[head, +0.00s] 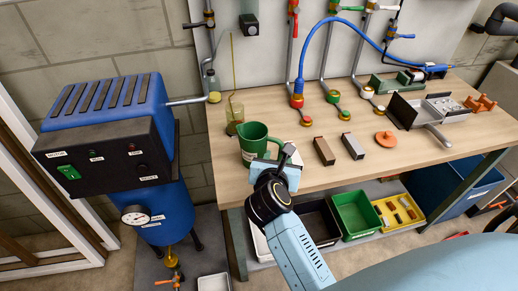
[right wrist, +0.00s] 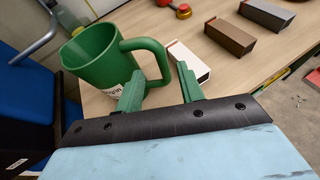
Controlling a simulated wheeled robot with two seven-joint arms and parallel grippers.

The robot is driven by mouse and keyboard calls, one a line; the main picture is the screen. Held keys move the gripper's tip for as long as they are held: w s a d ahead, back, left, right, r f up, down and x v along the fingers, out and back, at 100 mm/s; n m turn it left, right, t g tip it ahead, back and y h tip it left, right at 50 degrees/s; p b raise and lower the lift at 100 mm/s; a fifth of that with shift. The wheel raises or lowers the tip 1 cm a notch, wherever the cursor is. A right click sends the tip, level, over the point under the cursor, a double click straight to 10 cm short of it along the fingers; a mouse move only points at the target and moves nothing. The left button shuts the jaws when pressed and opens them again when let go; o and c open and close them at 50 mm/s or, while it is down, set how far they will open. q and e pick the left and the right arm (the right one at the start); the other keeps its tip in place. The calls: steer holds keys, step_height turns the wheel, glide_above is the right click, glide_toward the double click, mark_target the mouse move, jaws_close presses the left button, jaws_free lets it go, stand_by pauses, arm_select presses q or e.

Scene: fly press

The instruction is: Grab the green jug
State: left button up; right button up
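The green jug (head: 255,144) stands upright on the wooden table near its front left edge, with a white label on its side. In the right wrist view the jug (right wrist: 98,58) is at upper left, its handle (right wrist: 158,55) toward the right. My right gripper (right wrist: 160,88) is open, with its two green fingers apart. The lower part of the handle shows between the fingertips, and the left finger overlaps the jug's side. I cannot tell whether they touch. In the head view the right gripper (head: 284,158) is just right of the jug. My left gripper is not in view.
A white block (right wrist: 188,62) lies just beyond the fingers. A brown block (head: 324,151) and a grey block (head: 352,146) lie to the right. A glass beaker with a rod (head: 235,112) stands behind the jug. A blue boiler (head: 110,130) stands left of the table.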

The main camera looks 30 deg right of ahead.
steer(key=x, duration=0.6)
steer(key=shift+d+f, duration=0.15)
steer(key=shift+d, duration=0.2)
steer(key=shift+s, duration=0.1)
jaws_close()
